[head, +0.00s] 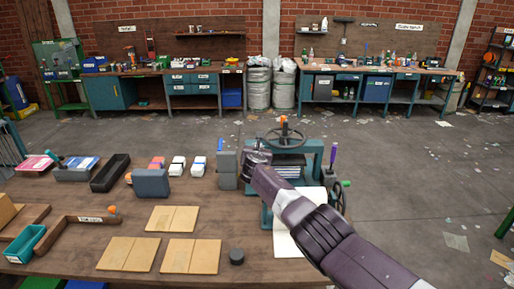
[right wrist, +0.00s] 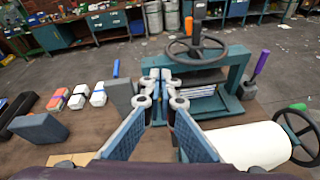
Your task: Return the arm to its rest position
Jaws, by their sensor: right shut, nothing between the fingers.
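My right arm comes in from the lower right of the head view and reaches over the wooden table. Its gripper (head: 257,158) is in front of the teal press (head: 314,155), at the press's left side. In the right wrist view the gripper (right wrist: 161,82) has its blue fingers with their tips together and nothing between them. The press, with its dark handwheel (right wrist: 195,50), stands just beyond the fingertips there. Whether the fingers touch it I cannot tell. My left gripper is in neither view.
A white paper roll (right wrist: 248,146) lies right of the fingers, beside another handwheel (right wrist: 298,138). Grey blocks (head: 227,168), a black tray (head: 110,172) and thin wooden boards (head: 172,218) lie left of the arm. A purple-handled tool (head: 333,154) stands at the press's right. Open floor lies beyond.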

